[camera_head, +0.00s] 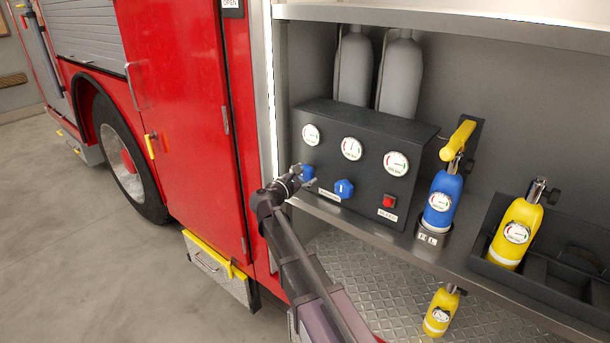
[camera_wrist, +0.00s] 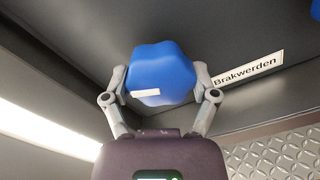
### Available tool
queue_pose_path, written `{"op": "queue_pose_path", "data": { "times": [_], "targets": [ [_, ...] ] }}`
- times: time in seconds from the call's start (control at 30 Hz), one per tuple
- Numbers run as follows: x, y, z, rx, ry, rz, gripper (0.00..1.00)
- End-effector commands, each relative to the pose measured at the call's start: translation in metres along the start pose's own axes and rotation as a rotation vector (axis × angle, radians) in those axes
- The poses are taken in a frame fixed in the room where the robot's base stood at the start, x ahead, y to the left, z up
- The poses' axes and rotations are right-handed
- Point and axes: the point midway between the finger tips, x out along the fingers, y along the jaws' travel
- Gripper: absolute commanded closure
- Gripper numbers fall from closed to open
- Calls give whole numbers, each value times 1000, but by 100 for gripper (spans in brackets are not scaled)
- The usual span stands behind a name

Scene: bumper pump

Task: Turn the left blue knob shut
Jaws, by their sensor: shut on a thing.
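The left blue knob (camera_head: 307,172) sits low on the front of the dark control panel (camera_head: 345,125), partly hidden by my gripper (camera_head: 300,182) in the head view. In the wrist view the lobed blue knob (camera_wrist: 161,72) fills the space between the two fingers of my gripper (camera_wrist: 160,88). The fingers touch it on both sides. A white mark (camera_wrist: 146,94) shows on the knob's face. A second blue knob (camera_head: 344,189) with a white mark is on the panel to the right.
A label reading "Brakwerden" (camera_wrist: 248,69) is beside the held knob. A red button (camera_head: 389,201) and several gauges are on the panel. A blue bottle (camera_head: 441,203) and a yellow bottle (camera_head: 516,231) stand to the right. The red cabinet door (camera_head: 185,120) is left of my gripper.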

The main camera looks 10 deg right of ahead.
Motion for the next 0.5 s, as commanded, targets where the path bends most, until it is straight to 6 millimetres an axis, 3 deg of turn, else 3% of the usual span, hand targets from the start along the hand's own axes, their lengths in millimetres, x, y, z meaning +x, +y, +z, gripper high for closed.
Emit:
{"op": "queue_pose_path", "data": {
  "times": [0.5],
  "targets": [
    [1, 2, 1, 490, -2, 2, 72]
  ]
}}
